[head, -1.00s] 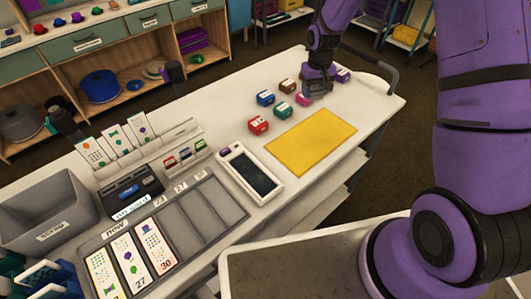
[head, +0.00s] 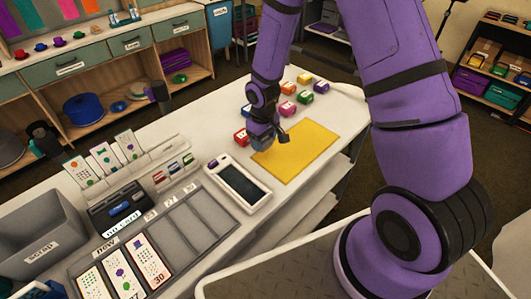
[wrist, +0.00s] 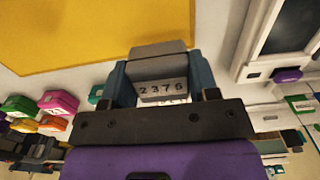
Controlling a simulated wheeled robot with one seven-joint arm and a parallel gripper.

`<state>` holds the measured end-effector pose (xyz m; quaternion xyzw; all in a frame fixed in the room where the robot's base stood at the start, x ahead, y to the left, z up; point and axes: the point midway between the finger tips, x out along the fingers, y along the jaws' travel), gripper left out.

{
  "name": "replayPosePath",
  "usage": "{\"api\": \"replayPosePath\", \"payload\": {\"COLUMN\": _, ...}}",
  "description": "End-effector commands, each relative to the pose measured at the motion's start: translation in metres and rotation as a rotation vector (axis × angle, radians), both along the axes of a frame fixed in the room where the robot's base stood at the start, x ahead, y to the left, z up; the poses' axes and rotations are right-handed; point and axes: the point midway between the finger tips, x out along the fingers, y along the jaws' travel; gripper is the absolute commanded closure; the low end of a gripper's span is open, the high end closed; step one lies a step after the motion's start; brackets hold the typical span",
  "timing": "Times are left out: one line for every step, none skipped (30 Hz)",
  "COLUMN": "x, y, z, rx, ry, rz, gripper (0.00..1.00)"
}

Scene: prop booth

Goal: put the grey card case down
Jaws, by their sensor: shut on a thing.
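The grey card case (wrist: 160,68) shows in the wrist view with the label "2376" on its near face. My gripper (wrist: 161,82) is shut on it, with one blue-grey finger on each side. In the head view my gripper (head: 275,138) is low over the left corner of the yellow mat (head: 305,152), and the case is mostly hidden there. In the wrist view the yellow mat (wrist: 70,35) lies beyond and left of the case. I cannot tell whether the case touches the surface.
A red case (head: 241,136) stands close left of my gripper. Several coloured cases, one pink (head: 287,108), stand behind. A white device with a dark screen (head: 238,182) lies nearer. Most of the yellow mat is clear.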

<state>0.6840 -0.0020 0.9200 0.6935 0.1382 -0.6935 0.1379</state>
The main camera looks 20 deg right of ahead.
Motion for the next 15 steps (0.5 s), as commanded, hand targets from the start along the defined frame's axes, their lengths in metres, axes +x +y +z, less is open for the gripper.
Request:
{"api": "replayPosePath", "payload": {"x": -0.007, "y": 0.0, "z": -0.001, "rx": -0.002, "ry": 0.001, "rz": 0.001, "gripper": 0.68}}
{"api": "replayPosePath", "payload": {"x": -0.01, "y": 0.0, "z": -0.001, "rx": -0.002, "ry": 0.001, "rz": 0.0, "gripper": 0.68}}
{"api": "replayPosePath", "payload": {"x": -0.012, "y": 0.001, "z": -0.001, "rx": -0.001, "ry": 0.001, "rz": 0.0, "gripper": 0.68}}
{"api": "replayPosePath", "payload": {"x": -0.014, "y": 0.001, "z": -0.001, "rx": -0.001, "ry": 0.0, "rz": 0.0, "gripper": 0.68}}
{"api": "replayPosePath", "payload": {"x": -0.015, "y": 0.001, "z": -0.002, "rx": -0.001, "ry": 0.0, "rz": 0.001, "gripper": 0.68}}
{"api": "replayPosePath", "payload": {"x": -0.017, "y": 0.001, "z": -0.002, "rx": -0.001, "ry": 0.0, "rz": 0.001, "gripper": 0.68}}
{"api": "replayPosePath", "payload": {"x": -0.018, "y": 0.001, "z": -0.002, "rx": -0.001, "ry": 0.001, "rz": 0.001, "gripper": 0.68}}
{"api": "replayPosePath", "payload": {"x": -0.02, "y": 0.002, "z": -0.002, "rx": 0.0, "ry": 0.001, "rz": 0.001, "gripper": 0.68}}
{"api": "replayPosePath", "payload": {"x": -0.024, "y": 0.002, "z": -0.002, "rx": -0.001, "ry": 0.002, "rz": 0.001, "gripper": 0.68}}
{"api": "replayPosePath", "payload": {"x": -0.026, "y": 0.002, "z": -0.003, "rx": -0.001, "ry": 0.002, "rz": 0.001, "gripper": 0.68}}
{"api": "replayPosePath", "payload": {"x": -0.025, "y": 0.002, "z": -0.008, "rx": -0.001, "ry": 0.002, "rz": 0.0, "gripper": 0.68}}
{"api": "replayPosePath", "payload": {"x": -0.025, "y": 0.002, "z": -0.013, "rx": -0.001, "ry": 0.002, "rz": 0.0, "gripper": 0.68}}
{"api": "replayPosePath", "payload": {"x": -0.025, "y": 0.002, "z": -0.018, "rx": -0.002, "ry": 0.004, "rz": 0.0, "gripper": 0.68}}
{"api": "replayPosePath", "payload": {"x": -0.025, "y": 0.002, "z": -0.022, "rx": -0.002, "ry": 0.004, "rz": 0.0, "gripper": 0.68}}
{"api": "replayPosePath", "payload": {"x": -0.025, "y": 0.002, "z": -0.027, "rx": -0.001, "ry": 0.003, "rz": 0.001, "gripper": 0.68}}
